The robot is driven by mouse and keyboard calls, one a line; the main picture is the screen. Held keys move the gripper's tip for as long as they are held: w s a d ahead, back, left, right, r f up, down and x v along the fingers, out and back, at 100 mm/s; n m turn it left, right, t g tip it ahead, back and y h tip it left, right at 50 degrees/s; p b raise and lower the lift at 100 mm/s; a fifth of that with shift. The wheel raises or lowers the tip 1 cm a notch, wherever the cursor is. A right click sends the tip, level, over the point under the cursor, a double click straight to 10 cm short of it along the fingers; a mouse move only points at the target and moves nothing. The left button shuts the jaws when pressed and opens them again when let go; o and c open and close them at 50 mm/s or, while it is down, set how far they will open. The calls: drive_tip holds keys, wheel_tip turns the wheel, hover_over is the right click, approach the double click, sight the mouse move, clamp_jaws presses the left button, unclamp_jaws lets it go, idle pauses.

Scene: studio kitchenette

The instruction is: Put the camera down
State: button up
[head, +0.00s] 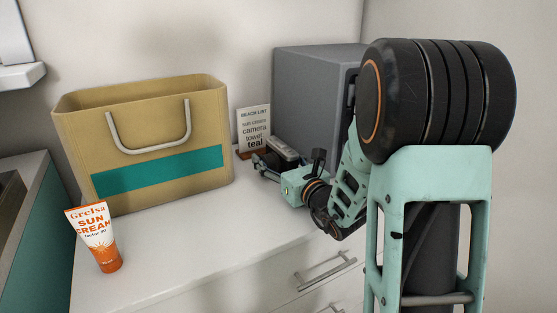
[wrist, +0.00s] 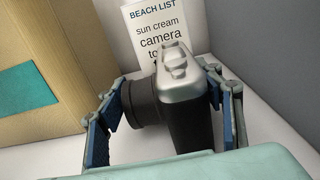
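The camera (wrist: 180,105), silver-grey with a black lens barrel, is between the two fingers of my gripper (wrist: 168,108) in the wrist view. One blue finger pad lies against the lens front at left, the other against the body at right. In the head view the camera (head: 283,150) is small and partly hidden behind my gripper (head: 290,164), low over the white counter, in front of the beach list card. I cannot tell whether its underside touches the counter.
The beach list card (head: 254,128) stands just behind the camera. A tan bag (head: 150,140) with a teal band stands at left, a grey box-like appliance (head: 312,90) at right. A sun cream tube (head: 100,240) stands at the front left. The counter (head: 195,240) before the bag is clear.

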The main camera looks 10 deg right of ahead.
drive_tip(key=c, duration=1)
drive_tip(key=shift+r, duration=0.1)
drive_tip(key=c, duration=0.3)
drive_tip(key=shift+c, duration=0.2)
